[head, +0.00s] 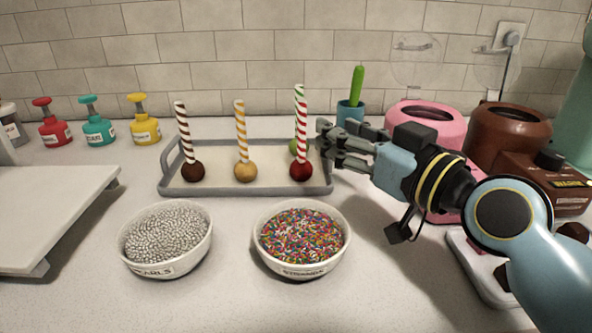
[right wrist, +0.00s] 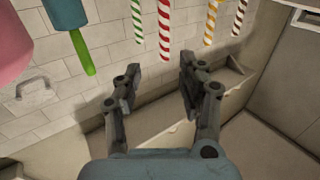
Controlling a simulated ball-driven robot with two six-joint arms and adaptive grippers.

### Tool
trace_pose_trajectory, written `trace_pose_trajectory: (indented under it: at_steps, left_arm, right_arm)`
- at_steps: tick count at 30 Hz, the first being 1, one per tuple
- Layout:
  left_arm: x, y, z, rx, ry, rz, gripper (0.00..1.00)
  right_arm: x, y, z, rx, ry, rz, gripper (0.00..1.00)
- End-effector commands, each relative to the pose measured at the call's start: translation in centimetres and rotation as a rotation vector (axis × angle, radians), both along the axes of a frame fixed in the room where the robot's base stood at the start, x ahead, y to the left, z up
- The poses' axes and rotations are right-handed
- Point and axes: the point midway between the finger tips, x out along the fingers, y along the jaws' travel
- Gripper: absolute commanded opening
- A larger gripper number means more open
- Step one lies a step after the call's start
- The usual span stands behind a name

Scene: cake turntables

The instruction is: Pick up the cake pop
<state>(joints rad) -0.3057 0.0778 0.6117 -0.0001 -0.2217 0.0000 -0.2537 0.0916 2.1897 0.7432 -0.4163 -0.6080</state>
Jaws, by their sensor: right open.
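Cake pops stand stick-up on a grey-rimmed tray (head: 250,190): a dark brown cake pop (head: 193,172), a yellow cake pop (head: 245,172) and a red cake pop (head: 301,171). A green cake pop (head: 293,146) is mostly hidden behind the red one. My right gripper (head: 322,141) is open at the tray's right end, close to the red and green pops. In the right wrist view, nothing sits between its fingers (right wrist: 157,85). The red-striped stick (right wrist: 165,30) and green-striped stick (right wrist: 137,20) show beyond them. My left gripper is out of view.
A bowl of pearls (head: 165,265) and a bowl of strands (head: 302,269) stand in front of the tray. A blue pot (head: 349,112) with a green-handled tool, a pink pot (head: 428,119) and a brown pot (head: 508,130) stand behind my right arm. Pump bottles (head: 98,128) stand at back left.

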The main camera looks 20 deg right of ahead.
Motion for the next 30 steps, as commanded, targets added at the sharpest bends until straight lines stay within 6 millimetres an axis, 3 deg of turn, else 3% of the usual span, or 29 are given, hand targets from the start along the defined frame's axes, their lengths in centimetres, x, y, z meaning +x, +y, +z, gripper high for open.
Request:
trace_pose_trajectory:
  at_steps: [4, 11, 19, 28, 30]
  left_arm:
    - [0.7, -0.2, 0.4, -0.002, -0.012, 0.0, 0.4]
    - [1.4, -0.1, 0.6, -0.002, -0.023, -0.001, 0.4]
    - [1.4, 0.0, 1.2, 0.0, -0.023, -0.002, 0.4]
    - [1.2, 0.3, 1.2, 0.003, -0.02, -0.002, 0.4]
    - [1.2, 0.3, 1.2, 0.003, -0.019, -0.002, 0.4]
  right_arm:
    - [2.6, 0.8, 0.4, 0.004, -0.003, 0.0, 0.41]
    - [4.5, 1.6, 0.3, 0.004, -0.002, 0.0, 0.41]
    - [8.1, 3.2, 0.3, 0.002, -0.002, 0.001, 0.41]
    - [8.7, 3.4, 0.1, 0.0, -0.001, 0.001, 0.41]
    - [8.7, 3.4, 0.1, 0.0, -0.001, 0.001, 0.33]
